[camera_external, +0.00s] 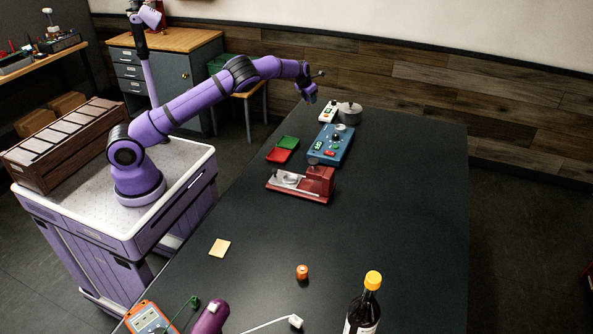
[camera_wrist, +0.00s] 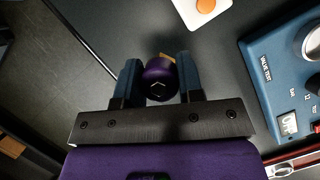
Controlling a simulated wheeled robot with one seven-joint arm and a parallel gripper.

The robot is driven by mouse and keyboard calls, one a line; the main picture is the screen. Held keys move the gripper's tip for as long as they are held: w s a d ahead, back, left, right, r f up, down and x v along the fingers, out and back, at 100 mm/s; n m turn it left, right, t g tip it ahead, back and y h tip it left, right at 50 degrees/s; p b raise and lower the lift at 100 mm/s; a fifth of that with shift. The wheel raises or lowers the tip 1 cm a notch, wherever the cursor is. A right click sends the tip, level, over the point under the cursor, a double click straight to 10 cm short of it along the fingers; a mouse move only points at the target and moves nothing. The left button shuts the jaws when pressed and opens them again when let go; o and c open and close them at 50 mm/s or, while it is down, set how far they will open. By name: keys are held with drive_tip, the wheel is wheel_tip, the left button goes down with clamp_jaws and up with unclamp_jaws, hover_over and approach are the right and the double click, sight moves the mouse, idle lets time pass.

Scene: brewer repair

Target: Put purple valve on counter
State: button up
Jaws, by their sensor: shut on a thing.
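The purple valve (camera_wrist: 159,82) is round and dark purple, with a light mark on its face and a bit of yellow at its upper edge. In the wrist view it sits between the two blue fingers of my gripper (camera_wrist: 158,80), which is shut on it. In the external view my gripper (camera_external: 309,93) is at the far left edge of the black counter (camera_external: 400,200), near the white device. The valve cannot be made out there. The counter surface also shows in the wrist view (camera_wrist: 215,60), below the gripper.
A blue valve tester (camera_external: 332,145) stands near my gripper, with a white device (camera_external: 328,112) and a grey round pot (camera_external: 350,112) behind it. The counter's right side is clear.

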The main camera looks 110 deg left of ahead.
drive_tip(key=shift+r, duration=0.45)
